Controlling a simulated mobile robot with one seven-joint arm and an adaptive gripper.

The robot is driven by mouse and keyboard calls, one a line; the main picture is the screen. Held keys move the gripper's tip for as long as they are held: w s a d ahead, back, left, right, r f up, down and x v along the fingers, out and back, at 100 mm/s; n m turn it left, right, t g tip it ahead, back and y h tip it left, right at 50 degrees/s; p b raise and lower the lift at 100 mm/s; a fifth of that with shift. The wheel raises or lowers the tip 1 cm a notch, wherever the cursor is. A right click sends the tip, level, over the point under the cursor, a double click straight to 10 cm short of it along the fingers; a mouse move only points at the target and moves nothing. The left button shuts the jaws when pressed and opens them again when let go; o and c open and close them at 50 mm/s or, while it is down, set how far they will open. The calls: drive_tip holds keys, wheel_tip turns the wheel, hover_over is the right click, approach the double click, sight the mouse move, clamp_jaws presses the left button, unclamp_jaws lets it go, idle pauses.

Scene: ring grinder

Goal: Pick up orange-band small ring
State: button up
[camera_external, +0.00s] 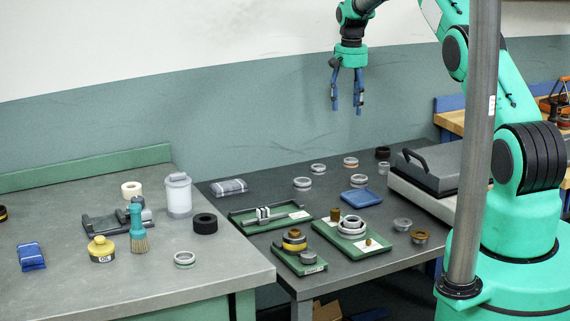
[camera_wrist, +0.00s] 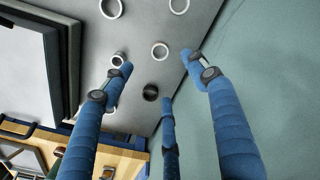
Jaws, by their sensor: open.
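The orange-band small ring (camera_external: 350,162) is a pale ring with an orange stripe. It lies on the dark grey table near the back wall, left of a black ring. In the wrist view a pale ring (camera_wrist: 160,51) beside the black one appears to be it, seen from above, though its band cannot be made out there. My gripper (camera_external: 347,108) hangs high above the table's back part, apart from everything. In the wrist view its blue fingers (camera_wrist: 160,76) are spread, with nothing between them in contact.
A black ring (camera_external: 383,153) and pale rings (camera_external: 318,169) (camera_external: 302,183) lie nearby. A blue tray (camera_external: 361,196), green trays (camera_external: 276,217) with parts and a grey lidded case (camera_external: 428,172) surround them. The wall (camera_external: 220,110) rises close behind. Bare tabletop lies between the rings.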

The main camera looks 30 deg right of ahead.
drive_tip(key=f, duration=0.1)
drive_tip(key=d+f, duration=0.1)
drive_tip(key=f, duration=0.1)
drive_tip(key=w+f, duration=0.1)
drive_tip(key=shift+w+d+f, duration=0.1)
drive_tip(key=shift+d+f, duration=0.05)
drive_tip(key=shift+f, duration=0.05)
drive_tip(key=shift+f, duration=4.25)
drive_tip(key=shift+d+f, duration=0.15)
drive_tip(key=shift+f, duration=2.45)
drive_tip(key=shift+c, duration=0.5)
drive_tip(key=c, duration=1.1)
